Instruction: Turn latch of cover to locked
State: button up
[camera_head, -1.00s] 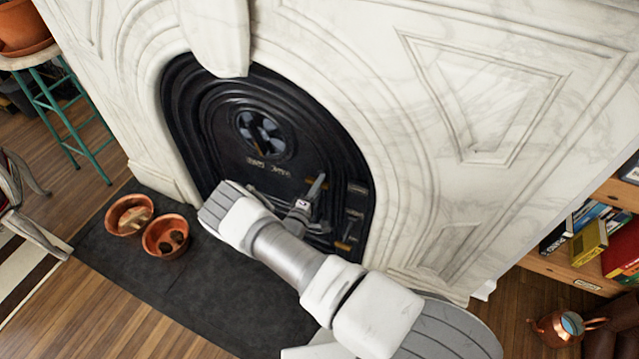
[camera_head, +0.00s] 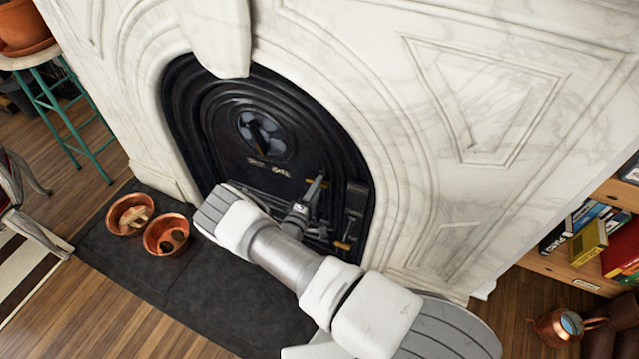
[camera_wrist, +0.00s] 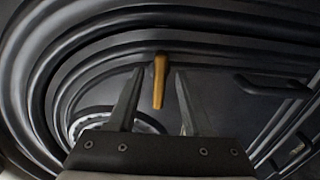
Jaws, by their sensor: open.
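The cover is the black arched fireplace front (camera_head: 215,125), with a round fan-like vent in it. Its latch (camera_wrist: 159,82) is a small brass-coloured bar standing nearly upright in the wrist view. A bit of brass at the latch (camera_head: 318,183) also shows beside my gripper (camera_head: 318,186) in the head view. My gripper (camera_wrist: 159,73) is open, with one dark finger on each side of the latch and visible gaps between. I cannot tell how deep the latch sits between the fingers. My arm hides the lower part of the cover.
A second brass-coloured piece (camera_head: 343,246) is lower on the cover. Black handles (camera_wrist: 272,86) stick out at the right in the wrist view. The white marble surround (camera_head: 410,170) frames the cover. Two copper bowls (camera_head: 166,235) stand on the dark hearth (camera_head: 150,285).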

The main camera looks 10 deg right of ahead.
jog(key=p+v, duration=0.2)
jog(key=v, duration=1.3)
jog(key=shift+s+a, duration=0.25)
jog(key=shift+s, duration=0.05)
jog(key=d+r+m+g, duration=0.3)
jog(key=r+g, duration=0.2)
jog(key=r, duration=0.5)
jog(key=s+d+r+m+g, duration=0.1)
jog(key=d+r+m+g, duration=0.35)
jog(key=r, duration=0.55)
jog(key=d+r+m+g, duration=0.25)
jog(key=r+g, duration=0.25)
jog(key=r, duration=0.5)
jog(key=s+d+r+m+t+y, duration=0.1)
jog(key=s+r+t+y, duration=0.3)
jog(key=s+r, duration=0.55)
jog(key=s+d+r+t+y, duration=0.1)
jog(key=s+d+r+y, duration=0.1)
jog(key=s+r+y, duration=0.55)
notch_tip(320, 180, up, 19)
jog(key=h+p, duration=0.1)
jog(key=p, duration=1.6)
jog(key=shift+s+p, duration=0.3)
jog(key=shift+s, duration=0.1)
